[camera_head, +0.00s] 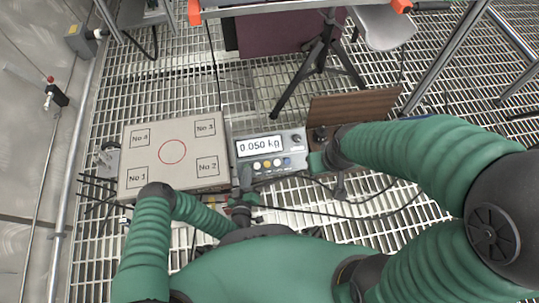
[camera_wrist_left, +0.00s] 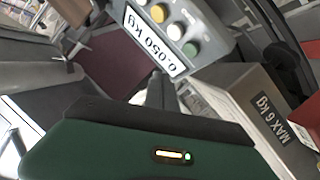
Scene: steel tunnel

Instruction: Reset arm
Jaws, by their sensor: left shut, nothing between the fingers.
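My left gripper (camera_head: 246,178) is shut and empty, just in front of the scale's display unit. In the left wrist view its fingers (camera_wrist_left: 160,92) are together below the display. My right gripper (camera_head: 322,163) is beside the display unit's right end, partly hidden by its own arm; its fingers are not clear. The display unit (camera_head: 270,164) reads 0.050 kg and has several coloured buttons; it also shows in the left wrist view (camera_wrist_left: 217,42). The weighing platform (camera_head: 190,142) stands left of it, with a red circle and corners marked No 1 to No 4; nothing lies on it.
A brown board (camera_head: 355,104) stands behind the right gripper. A black tripod (camera_head: 318,55) is at the back. Dark cables (camera_head: 340,211) run in front of the display unit. A steel grating floor (camera_head: 180,72) surrounds everything, with a wall and pipes at left.

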